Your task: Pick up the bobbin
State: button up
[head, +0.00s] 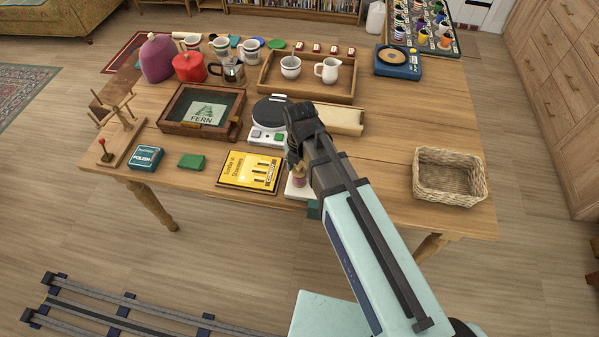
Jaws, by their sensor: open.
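A small upright object with a purple and tan body (299,178), which looks like the bobbin, stands at the table's front edge on a pale flat piece (292,190). My gripper (294,158) is open, pointing down, just above and behind it in the head view. My dark wrist and arm cover part of it and the area to its right. I cannot tell whether the fingers are beside it or only above it.
A yellow book (250,171) lies just left. A small hotplate (268,121) stands behind, near a cream board (338,119). A wicker basket (450,177) stands at right; a framed tray (202,112) and wooden tray (308,93) lie farther back. The table right of my arm is mostly clear.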

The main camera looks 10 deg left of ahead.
jog(key=c, duration=0.7)
jog(key=shift+r, duration=0.15)
